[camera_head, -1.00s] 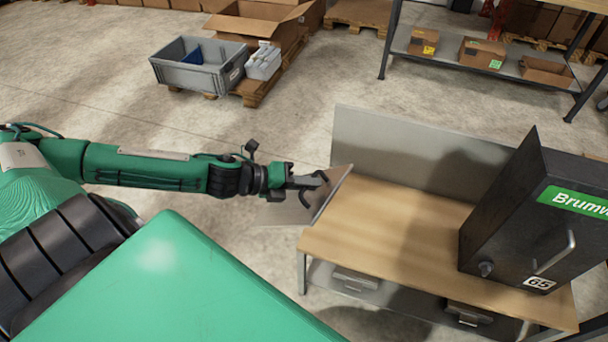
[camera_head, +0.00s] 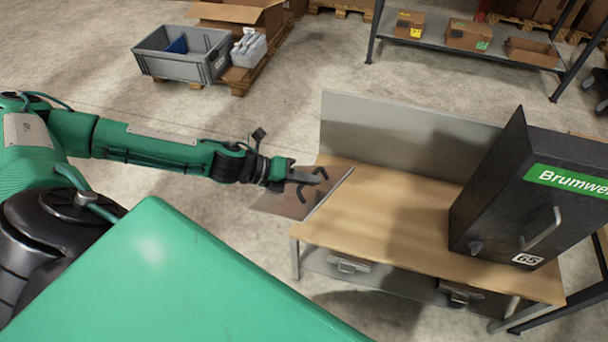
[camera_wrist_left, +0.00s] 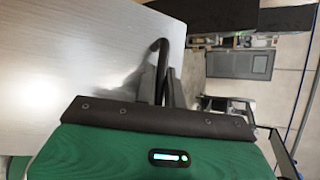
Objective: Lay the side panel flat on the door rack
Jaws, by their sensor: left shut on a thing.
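The side panel (camera_head: 280,204) is a thin grey-brown sheet at the left end of the wooden-topped bench in the head view. It is tilted, with its right edge near the bench's left end; I cannot tell if they touch. My left gripper (camera_head: 312,178) is shut on the panel's dark curved handle. In the left wrist view the panel (camera_wrist_left: 70,65) fills the left side as a pale metal sheet, with the handle (camera_wrist_left: 161,60) between the fingers. My right gripper is not in view. I cannot make out a door rack for certain.
A dark cabinet (camera_head: 500,185) with a green label and a "65" plate stands on the bench (camera_head: 385,225). A grey upright board (camera_head: 400,135) runs along its back. A grey crate (camera_head: 185,58) stands behind at left, and a shelf with boxes (camera_head: 468,35) behind at right.

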